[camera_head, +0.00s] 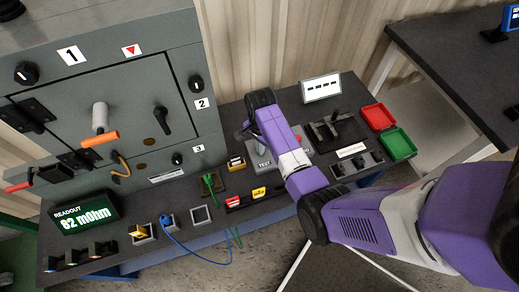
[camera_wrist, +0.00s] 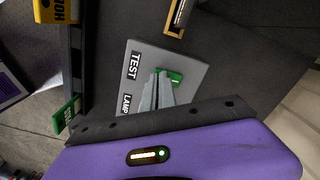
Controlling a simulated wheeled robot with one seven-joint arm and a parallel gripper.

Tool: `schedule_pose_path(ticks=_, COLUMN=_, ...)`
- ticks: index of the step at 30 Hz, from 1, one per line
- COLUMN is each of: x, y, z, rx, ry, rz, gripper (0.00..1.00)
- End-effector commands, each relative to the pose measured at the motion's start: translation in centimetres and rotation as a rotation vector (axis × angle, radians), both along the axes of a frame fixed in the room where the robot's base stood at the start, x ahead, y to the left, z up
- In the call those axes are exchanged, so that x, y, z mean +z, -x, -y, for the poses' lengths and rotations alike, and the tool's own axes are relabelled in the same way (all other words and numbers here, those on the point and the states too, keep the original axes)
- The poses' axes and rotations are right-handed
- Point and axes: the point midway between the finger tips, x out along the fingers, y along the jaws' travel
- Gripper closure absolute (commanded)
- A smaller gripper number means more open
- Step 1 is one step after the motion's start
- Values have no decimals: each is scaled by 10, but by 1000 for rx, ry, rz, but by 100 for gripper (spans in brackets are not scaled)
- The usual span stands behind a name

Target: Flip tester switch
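The tester is a grey box (camera_head: 262,157) marked TEST on the bench, partly hidden behind my arm in the head view. In the wrist view its grey panel (camera_wrist: 135,88) carries the labels TEST and LAMP. A small green part (camera_wrist: 175,76) shows on the panel beside my fingertips. My gripper (camera_wrist: 161,76) points at the panel with its grey fingers close together. In the head view my gripper (camera_head: 242,134) is over the tester's left side. The switch itself is not clearly visible, and I cannot tell whether the fingertips touch it.
A grey cabinet (camera_head: 120,110) with knobs and handles stands at left. A readout (camera_head: 82,213) shows green text in mOhm. Red (camera_head: 377,117) and green (camera_head: 398,144) trays lie at right. Blue (camera_head: 190,247) and green (camera_head: 208,183) leads lie along the front. A white card (camera_head: 321,88) stands behind.

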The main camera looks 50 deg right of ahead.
Motion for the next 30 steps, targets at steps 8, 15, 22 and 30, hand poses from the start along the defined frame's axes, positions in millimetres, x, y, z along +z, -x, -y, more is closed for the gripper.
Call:
schedule_pose_path(ticks=8, x=0, y=0, z=0, rx=-1, ry=1, rz=1, gripper=100)
schedule_pose_path(ticks=15, x=15, y=0, z=0, rx=0, ry=1, rz=0, gripper=100)
schedule_pose_path(ticks=22, x=31, y=0, z=0, rx=0, ry=0, rz=0, gripper=100)
schedule_pose_path(ticks=30, x=50, y=0, z=0, rx=0, ry=0, rz=0, gripper=100)
